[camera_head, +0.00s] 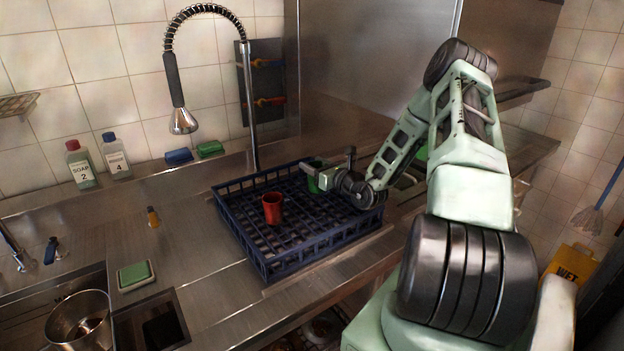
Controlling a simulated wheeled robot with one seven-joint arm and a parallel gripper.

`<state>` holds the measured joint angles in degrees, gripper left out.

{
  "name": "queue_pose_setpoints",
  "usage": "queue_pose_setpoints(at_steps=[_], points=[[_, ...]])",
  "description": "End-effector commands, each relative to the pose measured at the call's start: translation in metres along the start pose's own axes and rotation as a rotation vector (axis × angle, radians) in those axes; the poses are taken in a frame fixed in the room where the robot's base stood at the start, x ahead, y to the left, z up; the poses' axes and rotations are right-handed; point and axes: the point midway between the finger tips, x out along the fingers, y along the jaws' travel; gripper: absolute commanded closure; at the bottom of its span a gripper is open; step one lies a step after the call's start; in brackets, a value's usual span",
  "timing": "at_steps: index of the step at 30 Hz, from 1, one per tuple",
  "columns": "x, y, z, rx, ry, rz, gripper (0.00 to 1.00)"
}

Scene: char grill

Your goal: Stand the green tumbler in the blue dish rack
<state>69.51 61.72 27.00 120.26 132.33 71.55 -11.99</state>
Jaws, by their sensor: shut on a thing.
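The blue dish rack (268,264) sits on the steel counter in the middle of the camera_head view. The green tumbler (316,184) is in the far right part of the rack, close to its back right side. It looks about upright. My gripper (318,172) is shut on the tumbler near its top. Part of the tumbler is hidden behind the gripper. I cannot tell whether its base touches the rack floor.
A red tumbler (272,209) stands in the rack, left of the green one. A tap with a hanging spray head (183,121) rises behind the rack. Soap bottles (82,165) stand at the back left. A green sponge (134,274) and a steel pot (79,322) are at the front left.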

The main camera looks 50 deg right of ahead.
Motion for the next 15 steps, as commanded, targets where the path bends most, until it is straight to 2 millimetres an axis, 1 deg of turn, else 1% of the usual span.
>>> queue_pose_setpoints(at_steps=[5, 10, 15], points=[[0.0, -0.001, -0.014, 0.001, -0.001, 0.0, 0.75], [0.0, -0.002, -0.037, 0.002, 0.0, -0.001, 0.75], [0.0, -0.002, -0.045, -0.002, -0.002, 0.001, 0.75]])
